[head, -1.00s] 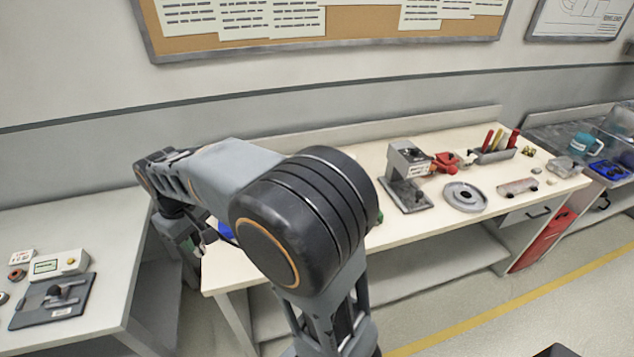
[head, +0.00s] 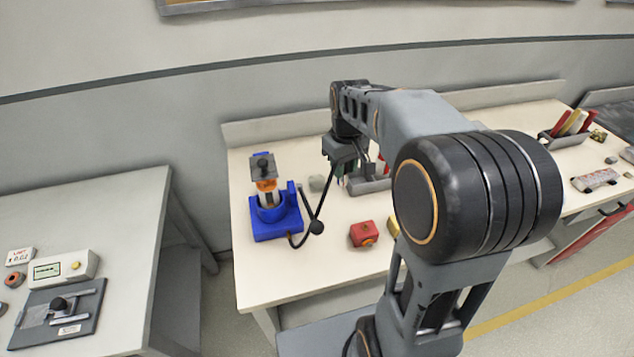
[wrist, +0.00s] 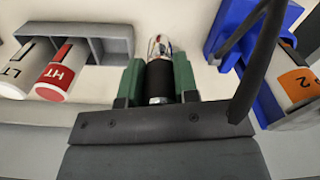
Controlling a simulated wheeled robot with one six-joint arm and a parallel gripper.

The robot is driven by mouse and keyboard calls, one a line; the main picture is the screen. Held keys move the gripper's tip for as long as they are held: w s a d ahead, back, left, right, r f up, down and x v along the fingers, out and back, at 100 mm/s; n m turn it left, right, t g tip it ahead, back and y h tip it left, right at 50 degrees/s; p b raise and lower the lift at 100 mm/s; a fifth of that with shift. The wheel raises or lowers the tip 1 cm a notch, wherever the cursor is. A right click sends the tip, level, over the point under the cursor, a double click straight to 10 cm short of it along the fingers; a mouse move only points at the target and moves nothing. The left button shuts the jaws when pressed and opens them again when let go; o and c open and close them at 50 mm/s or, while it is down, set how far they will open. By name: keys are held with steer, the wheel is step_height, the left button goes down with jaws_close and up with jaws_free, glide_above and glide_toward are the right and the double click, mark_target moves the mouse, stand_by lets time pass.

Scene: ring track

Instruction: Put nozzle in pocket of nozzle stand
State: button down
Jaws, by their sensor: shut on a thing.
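My gripper (wrist: 158,92) has green fingers shut on a black cylinder with a clear rounded tip (wrist: 160,48), which I take to be the nozzle. In the head view my gripper (head: 343,178) hangs above the bench, and the held piece is too small to make out. A grey rack with divided pockets (wrist: 112,31), likely the nozzle stand, lies left of the held piece in the wrist view. It holds a white LT cylinder (wrist: 18,75) and a red-and-white HT cylinder (wrist: 55,75). The rack (head: 368,187) is partly hidden by my arm in the head view.
A blue holder (head: 272,232) with an orange-and-white cylinder stands left of my gripper; it shows at right in the wrist view (wrist: 262,100). A black cable crosses in front. A red block (head: 363,234) sits nearer the front edge. The bench's front left is clear.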

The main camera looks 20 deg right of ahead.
steer(key=w+a+f, duration=0.1)
steer(key=w+f, duration=0.1)
steer(key=w, duration=0.1)
steer(key=w+a+f+p, duration=0.1)
steer(key=w+f, duration=0.2)
steer(key=w, duration=0.1)
steer(key=w+a+f, duration=0.1)
steer(key=w+f, duration=0.2)
steer(key=w, duration=0.1)
steer(key=shift+a+f+p, duration=0.15)
steer(key=shift+p, duration=0.25)
steer(key=shift+w+a+f, duration=0.1)
steer(key=shift+w+f, duration=0.05)
steer(key=shift+f, duration=0.15)
steer(key=shift+f+p, duration=0.35)
steer(key=shift+f, duration=1.2)
steer(key=shift+f, duration=0.1)
steer(key=shift+f, duration=0.15)
steer(key=c, duration=0.9)
jaws_free()
steer(key=shift+o, duration=0.2)
